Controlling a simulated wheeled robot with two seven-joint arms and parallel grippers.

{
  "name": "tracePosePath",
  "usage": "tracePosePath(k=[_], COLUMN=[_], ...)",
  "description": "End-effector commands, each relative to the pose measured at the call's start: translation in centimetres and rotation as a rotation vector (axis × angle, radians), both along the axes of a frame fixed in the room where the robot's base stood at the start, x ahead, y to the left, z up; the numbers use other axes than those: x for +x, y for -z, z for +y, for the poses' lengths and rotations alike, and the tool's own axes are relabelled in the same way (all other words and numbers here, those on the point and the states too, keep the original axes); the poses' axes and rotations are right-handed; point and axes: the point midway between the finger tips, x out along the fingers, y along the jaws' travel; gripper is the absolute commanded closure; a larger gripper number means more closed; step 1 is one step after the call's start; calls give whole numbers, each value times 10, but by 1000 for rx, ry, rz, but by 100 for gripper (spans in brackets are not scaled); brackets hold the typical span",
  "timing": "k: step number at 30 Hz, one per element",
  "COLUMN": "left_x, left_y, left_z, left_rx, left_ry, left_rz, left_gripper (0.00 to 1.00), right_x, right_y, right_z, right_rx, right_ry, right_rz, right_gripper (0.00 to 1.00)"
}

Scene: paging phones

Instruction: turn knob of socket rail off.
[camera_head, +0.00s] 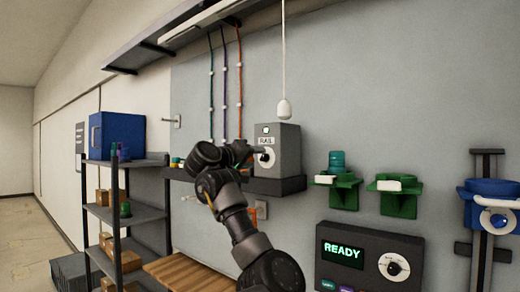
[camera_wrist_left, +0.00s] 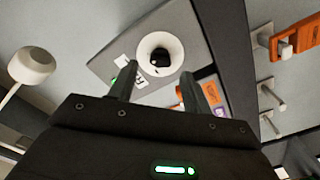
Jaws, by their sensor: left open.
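The socket rail box (camera_head: 287,148) is a grey unit on a dark wall shelf, with a RAIL label, a small lit green indicator and a round white dial with a black knob (camera_head: 265,157). In the left wrist view the knob (camera_wrist_left: 160,57) sits in its white dial just beyond the fingertips. My left gripper (camera_head: 254,152) is at the box's front, close to the knob; its two fingers (camera_wrist_left: 155,85) are apart, one on each side below the dial. Whether they touch the dial is unclear. My right gripper is not in view.
A white pull cord bob (camera_head: 284,108) hangs above the box. Green wall holders (camera_head: 399,195) and a READY panel (camera_head: 369,258) with its own knob are to the right. A shelving rack (camera_head: 140,215) stands at left. Orange item (camera_wrist_left: 295,38) hangs on the wall.

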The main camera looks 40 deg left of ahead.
Motion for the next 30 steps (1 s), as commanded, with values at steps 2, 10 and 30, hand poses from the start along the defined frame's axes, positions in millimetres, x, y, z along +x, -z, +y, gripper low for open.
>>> tracePosePath(k=[2,10,30], left_x=[13,34,35], left_y=[-5,0,1], left_z=[0,1,1], left_rx=[-1,0,0], left_ry=[2,-1,-1], left_rz=[4,1,0], left_gripper=[51,51,96], right_x=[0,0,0], right_y=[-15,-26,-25], right_z=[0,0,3], right_rx=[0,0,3], right_ry=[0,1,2], right_rz=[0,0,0], right_gripper=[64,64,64])
